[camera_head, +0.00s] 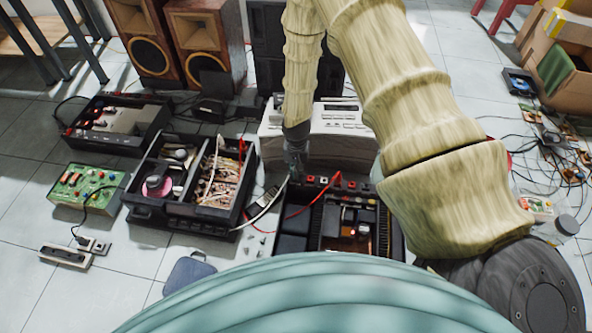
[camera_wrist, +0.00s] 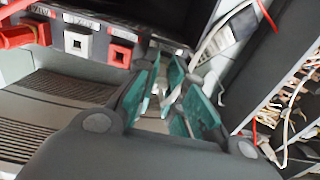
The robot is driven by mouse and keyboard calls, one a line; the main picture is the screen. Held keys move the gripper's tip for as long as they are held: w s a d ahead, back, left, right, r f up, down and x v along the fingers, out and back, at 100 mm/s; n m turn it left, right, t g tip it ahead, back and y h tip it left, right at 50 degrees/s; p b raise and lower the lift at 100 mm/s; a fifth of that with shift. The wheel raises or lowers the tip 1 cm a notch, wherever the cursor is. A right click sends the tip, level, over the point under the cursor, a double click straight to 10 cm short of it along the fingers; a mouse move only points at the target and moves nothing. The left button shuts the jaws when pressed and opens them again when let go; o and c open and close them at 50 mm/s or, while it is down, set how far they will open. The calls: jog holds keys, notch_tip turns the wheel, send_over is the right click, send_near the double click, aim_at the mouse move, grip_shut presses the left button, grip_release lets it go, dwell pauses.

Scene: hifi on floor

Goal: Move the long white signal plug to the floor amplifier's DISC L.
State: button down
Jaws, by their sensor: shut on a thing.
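The floor amplifier (camera_head: 378,243) is a black open chassis on the floor, with its row of sockets along the far edge. My gripper (camera_head: 293,172) points down at that edge, near its left corner. In the wrist view, my gripper (camera_wrist: 172,76) has its teal fingers close together around the white signal plug, which is mostly hidden between them. Its white lead (camera_wrist: 217,33) runs up and right from the jaws. White (camera_wrist: 76,43) and red (camera_wrist: 121,54) sockets sit left of the fingertips, apart from them.
A red plug (camera_wrist: 18,37) sits at the far left of the sockets. An open black unit (camera_head: 150,216) with tangled wires stands left of the amplifier. A white hi-fi unit (camera_head: 340,148) stands behind it. Loose red and white leads cross the gap between the units.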

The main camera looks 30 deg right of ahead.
jog(key=c, duration=1.4)
grip_release()
jog(key=shift+r, duration=0.1)
notch_tip(320, 180, up, 17)
jog(key=p, duration=0.5)
jog(key=shift+w, duration=0.1)
